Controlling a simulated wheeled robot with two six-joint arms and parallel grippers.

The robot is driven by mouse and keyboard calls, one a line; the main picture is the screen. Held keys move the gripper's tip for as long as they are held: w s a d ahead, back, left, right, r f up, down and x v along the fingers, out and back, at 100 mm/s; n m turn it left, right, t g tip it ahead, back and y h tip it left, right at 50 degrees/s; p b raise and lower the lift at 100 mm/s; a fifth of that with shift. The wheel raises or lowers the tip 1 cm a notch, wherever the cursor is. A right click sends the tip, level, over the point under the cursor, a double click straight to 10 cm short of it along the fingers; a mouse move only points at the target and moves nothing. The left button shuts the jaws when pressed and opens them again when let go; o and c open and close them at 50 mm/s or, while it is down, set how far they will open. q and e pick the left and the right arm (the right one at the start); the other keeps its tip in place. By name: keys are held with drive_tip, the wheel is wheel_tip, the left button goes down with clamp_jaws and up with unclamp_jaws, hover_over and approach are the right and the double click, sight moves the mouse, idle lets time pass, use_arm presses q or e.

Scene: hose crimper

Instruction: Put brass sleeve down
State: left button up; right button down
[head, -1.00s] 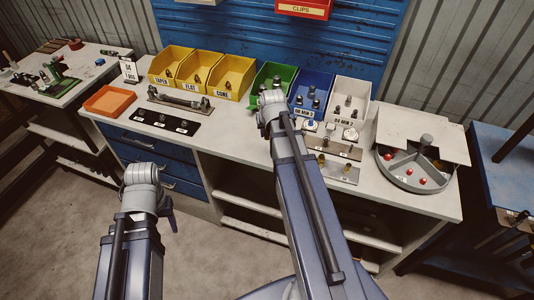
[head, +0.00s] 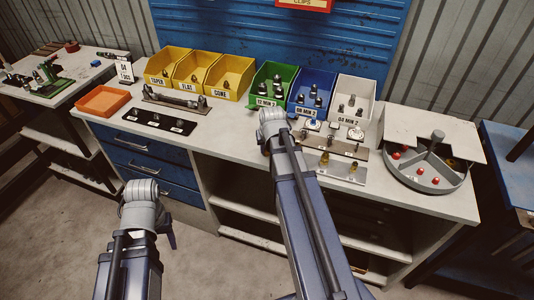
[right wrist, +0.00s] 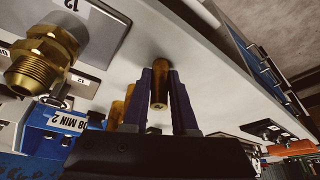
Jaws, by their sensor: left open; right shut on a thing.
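My right gripper (right wrist: 160,98) is shut on a brass sleeve (right wrist: 158,88), which stands between its two dark fingers in the right wrist view. The sleeve's far end is close to the pale bench surface; I cannot tell whether it touches. Another brass piece (right wrist: 117,112) shows just left of the fingers. In the head view, my right arm hides its gripper and the sleeve. Brass pieces (head: 325,158) stand on a grey plate (head: 318,171) right of that arm. My left gripper (head: 168,238) is open and empty, low in front of the bench, mostly hidden by its wrist.
A large brass fitting (right wrist: 42,62) is close at left in the right wrist view. Yellow (head: 229,76), green (head: 270,84), blue (head: 312,92) and white (head: 352,98) bins line the bench back. A round divided tray (head: 426,178) stands right; an orange tray (head: 102,101) left.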

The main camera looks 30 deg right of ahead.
drive_tip(key=shift+f, duration=0.15)
drive_tip(key=c, duration=1.2)
unclamp_jaws()
drive_tip(key=shift+f, duration=0.1)
drive_tip(key=o, duration=0.5)
drive_tip(key=shift+r, duration=0.3)
drive_tip(key=p+v, duration=1.1)
drive_tip(key=v, duration=0.1)
